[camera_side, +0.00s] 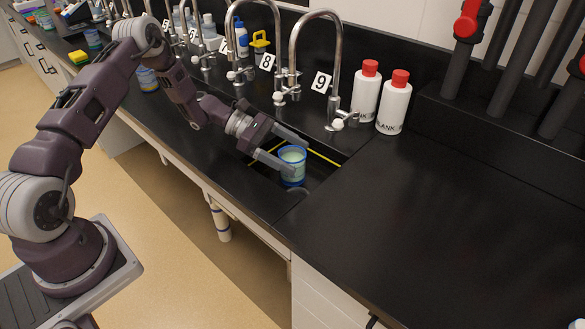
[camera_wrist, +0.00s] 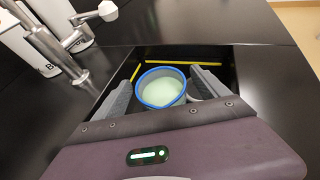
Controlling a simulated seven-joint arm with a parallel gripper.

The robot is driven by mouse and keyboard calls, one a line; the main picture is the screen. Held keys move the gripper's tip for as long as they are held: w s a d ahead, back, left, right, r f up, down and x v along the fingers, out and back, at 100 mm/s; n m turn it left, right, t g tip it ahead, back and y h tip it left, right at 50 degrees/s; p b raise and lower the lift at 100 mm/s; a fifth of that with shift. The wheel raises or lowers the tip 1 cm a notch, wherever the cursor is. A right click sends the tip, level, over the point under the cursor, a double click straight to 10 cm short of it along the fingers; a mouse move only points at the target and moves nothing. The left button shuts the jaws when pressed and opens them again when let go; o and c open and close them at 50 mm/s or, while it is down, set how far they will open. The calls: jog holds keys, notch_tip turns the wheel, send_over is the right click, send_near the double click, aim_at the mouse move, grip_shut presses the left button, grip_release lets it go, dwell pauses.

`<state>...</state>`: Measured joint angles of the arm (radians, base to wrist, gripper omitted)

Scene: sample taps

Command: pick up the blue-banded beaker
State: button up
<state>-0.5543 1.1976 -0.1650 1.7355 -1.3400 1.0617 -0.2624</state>
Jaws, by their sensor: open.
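The blue-banded beaker (camera_side: 292,168) is clear with blue bands and pale green liquid inside. It stands upright in the sink recess below tap 9. In the wrist view the beaker (camera_wrist: 162,88) shows from above, its blue rim between the two fingers. My gripper (camera_side: 291,153) is open, with one finger on each side of the beaker. In the wrist view my gripper (camera_wrist: 160,85) has a small visible gap at the left finger; whether the right finger touches cannot be told. The beaker's lower part is partly hidden in the side view.
Tap 9 (camera_side: 338,70) arches just behind the sink. Two white bottles with red caps (camera_side: 366,90) stand right of it. The sink edge (camera_side: 325,158) has yellow strips and surrounds the beaker. The black bench (camera_side: 430,220) to the right is clear.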

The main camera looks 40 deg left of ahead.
jog(key=shift+d+f, duration=0.1)
jog(key=shift+d, duration=0.05)
jog(key=shift+c, duration=0.4)
grip_shut()
